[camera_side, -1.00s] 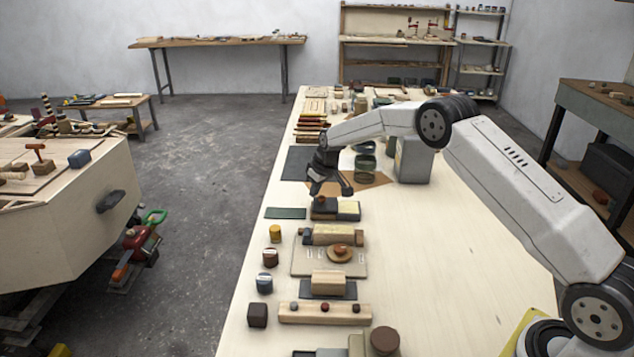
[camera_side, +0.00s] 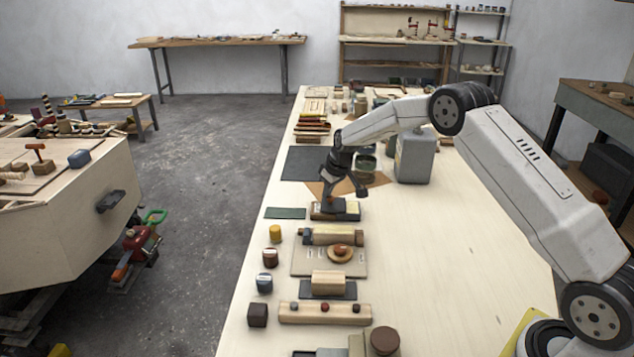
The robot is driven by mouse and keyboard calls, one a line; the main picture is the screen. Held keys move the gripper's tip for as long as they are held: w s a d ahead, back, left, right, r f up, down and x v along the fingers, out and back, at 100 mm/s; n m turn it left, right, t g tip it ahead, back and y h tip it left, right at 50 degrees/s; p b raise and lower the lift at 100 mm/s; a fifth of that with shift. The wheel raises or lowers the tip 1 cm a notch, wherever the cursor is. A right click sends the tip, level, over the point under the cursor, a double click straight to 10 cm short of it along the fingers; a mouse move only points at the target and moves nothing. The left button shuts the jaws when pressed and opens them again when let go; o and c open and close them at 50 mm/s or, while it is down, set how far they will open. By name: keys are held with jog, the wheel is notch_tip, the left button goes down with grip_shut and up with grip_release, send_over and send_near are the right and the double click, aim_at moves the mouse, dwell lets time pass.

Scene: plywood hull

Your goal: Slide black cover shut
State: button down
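A small reddish-brown knob (camera_side: 331,199) sits toward the cover's left. My gripper (camera_side: 346,195) points down just above the box with its fingers spread. The left finger is close to the knob; I cannot tell whether it touches. Nothing is visibly held between the fingers.
A grey canister (camera_side: 414,157) and a green glass jar (camera_side: 366,165) stand behind the box. A dark green plate (camera_side: 285,213) lies to its left. A wooden block on a board (camera_side: 331,235) stands in front.

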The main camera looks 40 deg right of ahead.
aim_at(340, 199)
jog(key=shift+s+d, duration=1.5)
jog(key=shift+s, duration=0.05)
jog(key=shift+w+f, duration=0.1)
jog(key=shift+w+a, duration=0.15)
jog(key=shift+w, duration=0.8)
jog(key=shift+w+a, duration=0.15)
jog(key=shift+w, duration=0.8)
jog(key=shift+w+r, duration=0.1)
jog(key=shift+r, duration=0.3)
jog(key=v, duration=0.9)
jog(key=shift+r, duration=0.25)
jog(key=shift+s, duration=0.25)
